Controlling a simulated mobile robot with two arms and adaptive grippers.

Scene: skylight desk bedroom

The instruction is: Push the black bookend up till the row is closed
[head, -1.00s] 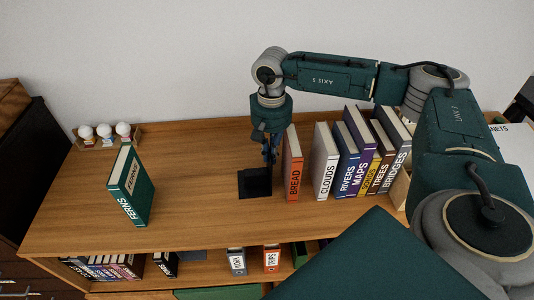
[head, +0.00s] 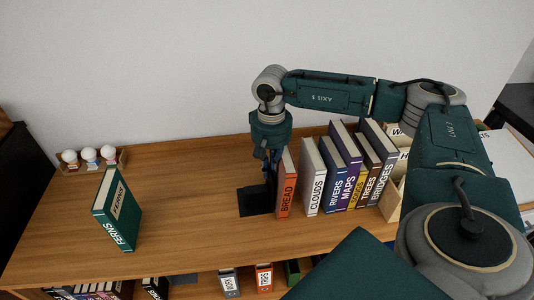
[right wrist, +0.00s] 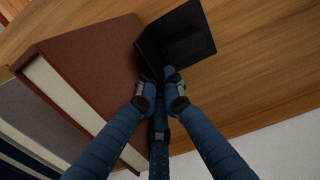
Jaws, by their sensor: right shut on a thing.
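The black bookend (head: 255,201) stands on the wooden desk top, its flat base reaching left. My right gripper (head: 270,160) points down and is shut on its upright plate; the right wrist view shows the fingertips (right wrist: 160,92) at the black plate (right wrist: 182,38). The orange BREAD book (head: 287,192) stands upright just right of the bookend; I cannot tell if they touch. A narrow gap separates BREAD from the white CLOUDS book (head: 313,187). RIVERS, MAPS (head: 349,185), a yellow book, TREES and BRIDGES (head: 381,184) stand farther right. My left gripper is out of view.
The green FERNS book (head: 118,212) stands alone at left. Small white-topped figures (head: 90,157) sit in a tray behind it. A light wooden holder (head: 392,203) stands at the row's right end. The desk between FERNS and the bookend is clear.

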